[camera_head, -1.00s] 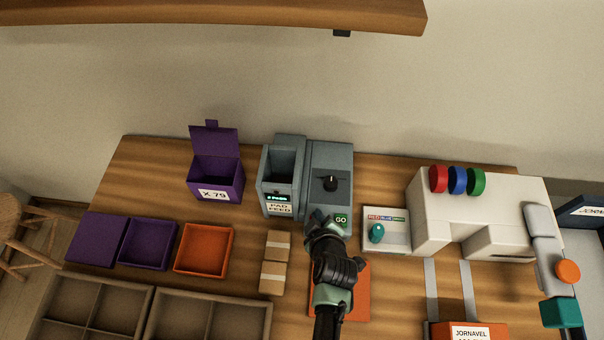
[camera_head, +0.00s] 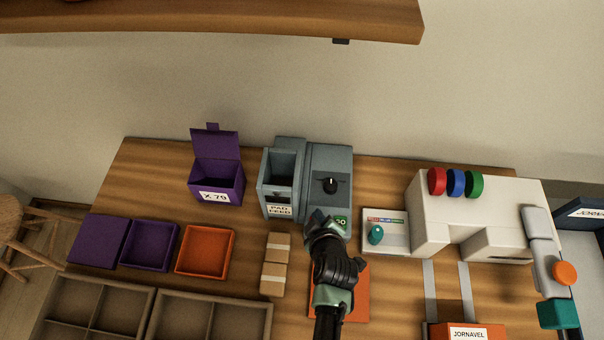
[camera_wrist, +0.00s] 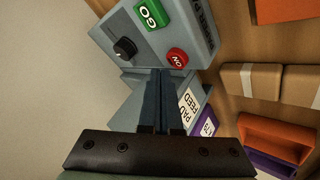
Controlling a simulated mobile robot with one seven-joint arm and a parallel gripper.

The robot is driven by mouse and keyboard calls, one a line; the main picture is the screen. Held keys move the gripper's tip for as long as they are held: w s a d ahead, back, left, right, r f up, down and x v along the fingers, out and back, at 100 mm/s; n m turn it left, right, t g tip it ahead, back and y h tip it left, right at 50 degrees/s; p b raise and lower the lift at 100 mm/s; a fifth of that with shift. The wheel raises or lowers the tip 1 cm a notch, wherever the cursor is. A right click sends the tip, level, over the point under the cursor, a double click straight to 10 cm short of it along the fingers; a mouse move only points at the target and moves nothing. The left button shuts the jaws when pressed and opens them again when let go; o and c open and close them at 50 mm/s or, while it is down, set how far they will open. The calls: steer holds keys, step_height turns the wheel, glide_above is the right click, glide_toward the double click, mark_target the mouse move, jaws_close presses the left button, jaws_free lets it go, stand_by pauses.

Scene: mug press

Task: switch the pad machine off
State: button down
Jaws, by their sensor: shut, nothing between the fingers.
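The pad machine (camera_head: 328,165) is a blue-grey box with a PAD FEED label, a black dial (camera_head: 330,186) and a green GO button (camera_head: 341,221). My gripper (camera_head: 322,217) is shut and empty at the machine's front edge. In the wrist view, its fingertips (camera_wrist: 162,72) end right by the red button; I cannot tell whether they touch it. My gripper hides the red button in the head view. No lit display shows above the label.
Right of the machine are a small white panel (camera_head: 397,231) with a teal knob and a large white machine (camera_head: 431,218). At left are a purple X 79 box (camera_head: 228,178), an orange tray (camera_head: 228,266) and brown packets (camera_head: 273,279). An orange mat (camera_head: 355,300) lies under my arm.

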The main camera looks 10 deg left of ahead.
steer(key=shift+r, duration=0.1)
step_height(320, 180, up, 6)
steer(key=p, duration=0.4)
steer(key=shift+p, duration=0.4)
stand_by(0.4)
